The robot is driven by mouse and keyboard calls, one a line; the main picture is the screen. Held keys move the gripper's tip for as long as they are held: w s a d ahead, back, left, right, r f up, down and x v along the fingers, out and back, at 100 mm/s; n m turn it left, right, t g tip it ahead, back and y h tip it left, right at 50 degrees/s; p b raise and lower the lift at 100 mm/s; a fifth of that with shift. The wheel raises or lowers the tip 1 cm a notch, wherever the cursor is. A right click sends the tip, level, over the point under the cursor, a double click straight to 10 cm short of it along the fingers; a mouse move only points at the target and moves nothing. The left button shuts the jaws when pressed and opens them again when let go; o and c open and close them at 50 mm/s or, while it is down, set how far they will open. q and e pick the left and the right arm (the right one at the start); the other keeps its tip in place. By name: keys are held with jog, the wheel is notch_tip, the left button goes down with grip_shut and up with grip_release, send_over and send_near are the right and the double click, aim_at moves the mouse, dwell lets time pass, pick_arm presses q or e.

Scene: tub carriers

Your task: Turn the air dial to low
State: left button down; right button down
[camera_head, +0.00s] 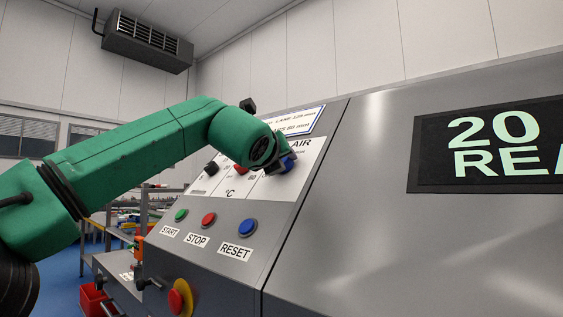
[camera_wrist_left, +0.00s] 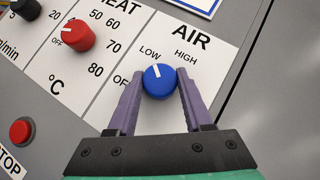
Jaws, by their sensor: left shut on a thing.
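The blue air dial (camera_wrist_left: 159,82) is on the white AIR panel (camera_wrist_left: 215,62), with OFF, LOW and HIGH marked around it. Its white pointer line points up and slightly left, toward the LOW label. My left gripper (camera_wrist_left: 161,88) is shut on the dial, with one purple finger on each side. In the head view the dial (camera_head: 289,164) shows as a bit of blue at the end of my green left arm, and the gripper hides most of it. My right gripper is not in view.
The red heat dial (camera_wrist_left: 79,36) and a black dial (camera_wrist_left: 26,8) sit left of the air dial. Below are the green start (camera_head: 181,215), red stop (camera_head: 208,219) and blue reset (camera_head: 247,228) buttons. A lit display (camera_head: 490,145) is at right.

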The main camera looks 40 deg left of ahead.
pick_arm(q)
jog(key=shift+c, duration=1.5)
grip_release()
jog(key=shift+s, duration=0.2)
jog(key=b+v, duration=0.2)
jog(key=v, duration=0.2)
jog(key=shift+s+d+f, duration=0.1)
jog(key=shift+s+d, duration=0.1)
jog(key=shift+s, duration=0.1)
jog(key=b+v, duration=0.1)
jog(key=v, duration=0.8)
jog(key=shift+s, duration=0.2)
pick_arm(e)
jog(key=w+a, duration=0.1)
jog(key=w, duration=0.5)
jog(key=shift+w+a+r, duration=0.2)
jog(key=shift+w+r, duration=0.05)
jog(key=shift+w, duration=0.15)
pick_arm(q)
jog(key=shift+d, duration=0.15)
